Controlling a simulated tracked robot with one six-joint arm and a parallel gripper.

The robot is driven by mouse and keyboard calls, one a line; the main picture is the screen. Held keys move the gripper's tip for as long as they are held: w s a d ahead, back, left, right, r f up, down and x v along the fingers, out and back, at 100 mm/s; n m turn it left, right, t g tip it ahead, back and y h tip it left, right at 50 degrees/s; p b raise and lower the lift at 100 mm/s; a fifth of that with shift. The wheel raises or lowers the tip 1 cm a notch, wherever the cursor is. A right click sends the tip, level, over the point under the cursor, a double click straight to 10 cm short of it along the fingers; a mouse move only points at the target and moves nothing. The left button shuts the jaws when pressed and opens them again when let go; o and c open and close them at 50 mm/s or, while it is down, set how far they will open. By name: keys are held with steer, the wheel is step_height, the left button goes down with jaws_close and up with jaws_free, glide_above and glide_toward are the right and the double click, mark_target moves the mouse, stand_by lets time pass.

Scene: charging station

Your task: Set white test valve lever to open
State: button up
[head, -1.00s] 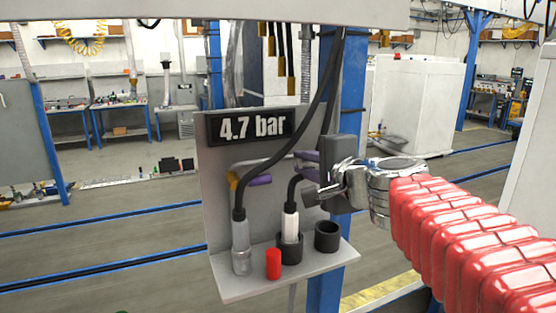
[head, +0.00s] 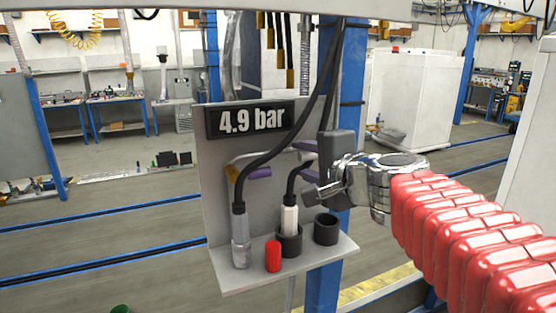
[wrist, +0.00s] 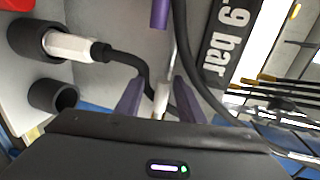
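A grey panel (head: 215,150) carries a display (head: 252,119) reading 4.9 bar. My gripper (head: 302,158) is in front of its right part, its purple fingers apart. In the wrist view, my gripper (wrist: 158,100) is open, with a narrow white piece (wrist: 162,98), seemingly the white test valve lever, between the fingers. I cannot tell whether either finger touches it. In the head view, cables and my gripper hide that lever. A purple-handled lever (head: 258,173) with a brass-coloured part sits on the left of the panel; its purple end (wrist: 160,14) shows in the wrist view.
A black cable (head: 270,157) hangs across the panel to a grey plug (head: 240,240) on the shelf. A white plug (head: 289,219) stands in a black socket, beside an empty black socket (head: 326,229) and a red cylinder (head: 273,256). A blue post (head: 325,275) stands behind.

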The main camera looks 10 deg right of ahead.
steer(key=shift+s+d+r, duration=0.1)
steer(key=shift+d, duration=0.05)
steer(key=shift+s+r, duration=0.1)
steer(key=shift+s, duration=0.1)
steer(key=v, duration=1.3)
steer(key=shift+f, duration=0.2)
steer(key=shift+s+f, duration=0.1)
steer(key=shift+s, duration=0.05)
steer(key=s+f+n+g+h, duration=0.1)
steer(key=s+f+n+g, duration=0.2)
steer(key=f, duration=0.6)
steer(key=s+a+f+n+g+h, duration=0.1)
steer(key=s+f+n+g, duration=0.2)
steer(key=f+n, duration=0.3)
steer(key=s+f+n+g+h, duration=0.2)
steer(key=s+f+n, duration=0.3)
steer(key=f, duration=0.7)
steer(key=shift+a+f+n+g, duration=0.2)
steer(key=shift+f+n+g, duration=0.15)
steer(key=shift+g, duration=0.35)
